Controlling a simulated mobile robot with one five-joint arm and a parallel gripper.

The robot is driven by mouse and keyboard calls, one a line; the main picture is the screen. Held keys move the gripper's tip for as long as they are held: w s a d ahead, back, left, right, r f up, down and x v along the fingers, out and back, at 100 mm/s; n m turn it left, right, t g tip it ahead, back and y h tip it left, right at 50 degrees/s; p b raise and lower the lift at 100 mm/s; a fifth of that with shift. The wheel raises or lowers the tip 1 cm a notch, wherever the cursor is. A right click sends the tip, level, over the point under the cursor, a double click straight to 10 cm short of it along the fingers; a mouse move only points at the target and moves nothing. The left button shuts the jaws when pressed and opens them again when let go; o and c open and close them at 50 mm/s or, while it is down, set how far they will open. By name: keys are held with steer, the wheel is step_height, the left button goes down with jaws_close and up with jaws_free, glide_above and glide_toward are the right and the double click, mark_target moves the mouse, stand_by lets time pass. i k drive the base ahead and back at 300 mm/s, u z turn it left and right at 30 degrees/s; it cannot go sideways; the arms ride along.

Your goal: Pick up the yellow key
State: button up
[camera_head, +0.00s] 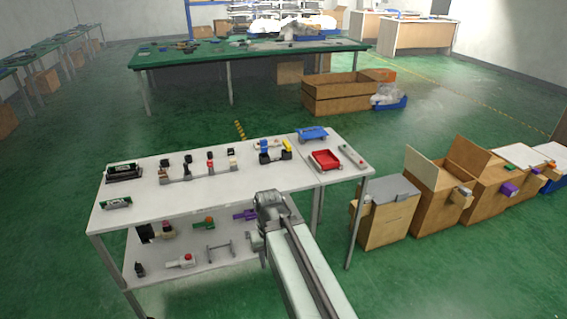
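A small yellow piece (287,145) stands at the right end of a dark fixture (274,157) on the white table's top, right of the middle. It may be the yellow key; it is too small to make out a key shape. A blue piece (263,144) stands at the fixture's left end. My arm reaches up from the bottom of the picture, and its end with my gripper (266,212) is by the table's front edge, nearer to me than the fixture and apart from it. The fingers are not clear enough to tell open from shut.
The white table (215,187) also bears lever fixtures (190,165), a red tray (326,159) and a blue cart-like item (312,134). Its lower shelf (215,267) holds several small items. Cardboard boxes (385,220) stand at the right. The table top's front middle is bare.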

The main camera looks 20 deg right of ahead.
mark_target(285, 143)
steer(key=k, duration=0.85)
steer(key=u, duration=0.9)
steer(key=i, duration=2.2)
steer(key=z, duration=1.9)
